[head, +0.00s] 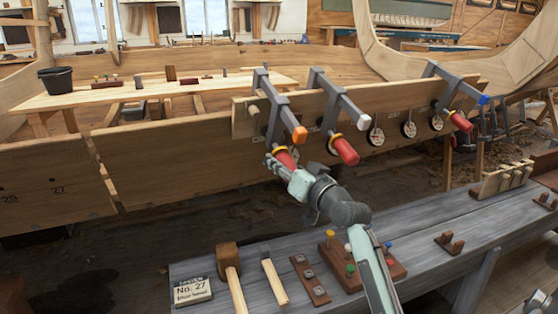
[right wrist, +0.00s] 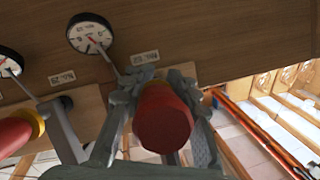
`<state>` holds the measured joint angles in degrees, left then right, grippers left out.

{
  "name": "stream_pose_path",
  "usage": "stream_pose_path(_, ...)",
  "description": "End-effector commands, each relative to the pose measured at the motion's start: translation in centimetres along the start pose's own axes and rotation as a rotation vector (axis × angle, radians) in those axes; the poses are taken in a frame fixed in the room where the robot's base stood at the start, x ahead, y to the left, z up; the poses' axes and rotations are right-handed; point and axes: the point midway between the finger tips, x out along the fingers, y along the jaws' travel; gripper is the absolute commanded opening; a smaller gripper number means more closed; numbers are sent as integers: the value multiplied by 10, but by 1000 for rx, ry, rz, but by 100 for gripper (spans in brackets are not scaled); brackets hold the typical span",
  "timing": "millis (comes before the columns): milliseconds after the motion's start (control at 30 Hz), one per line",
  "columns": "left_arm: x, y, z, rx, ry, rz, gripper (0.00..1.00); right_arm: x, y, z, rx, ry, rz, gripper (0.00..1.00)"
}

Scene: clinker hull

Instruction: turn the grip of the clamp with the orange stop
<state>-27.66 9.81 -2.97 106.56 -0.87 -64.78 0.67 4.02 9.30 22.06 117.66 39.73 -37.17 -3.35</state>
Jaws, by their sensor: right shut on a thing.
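The clamp with the orange stop (head: 299,135) is the leftmost of three grey clamps on the upper plank (head: 385,98). Its red grip (head: 287,157) points down toward me. My right gripper (head: 281,162) is shut on this grip. In the right wrist view the fingers (right wrist: 160,82) lie on both sides of the red grip (right wrist: 163,122), whose round end faces the camera. The middle clamp has a white stop (head: 363,121) and a red grip (head: 344,151). The right clamp has a blue stop (head: 484,99) and a red grip (head: 461,122). My left gripper is not in view.
Round dials (head: 409,129) hang along the plank; one dial (right wrist: 91,33) shows near the held grip. A neighbouring red grip (right wrist: 14,136) is close by. The grey bench (head: 405,230) below carries a mallet (head: 229,262), a chisel-like tool (head: 273,280) and a pegged block (head: 395,266).

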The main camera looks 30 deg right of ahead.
Motion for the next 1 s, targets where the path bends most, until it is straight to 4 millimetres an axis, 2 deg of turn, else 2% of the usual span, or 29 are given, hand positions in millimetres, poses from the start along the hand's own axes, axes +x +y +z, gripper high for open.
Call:
stream_pose_path(167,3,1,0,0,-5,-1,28,0,-1,1,137,-1,-58,0)
stream_pose_path(267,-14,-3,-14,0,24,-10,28,0,-2,2,210,-1,-88,0)
stream_pose_path(500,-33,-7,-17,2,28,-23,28,0,-5,1,346,0,-143,0)
stream_pose_path(700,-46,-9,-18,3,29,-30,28,0,-6,-1,410,1,-170,0)
stream_pose_path(1000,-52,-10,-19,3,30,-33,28,0,-8,-2,438,1,-182,0)
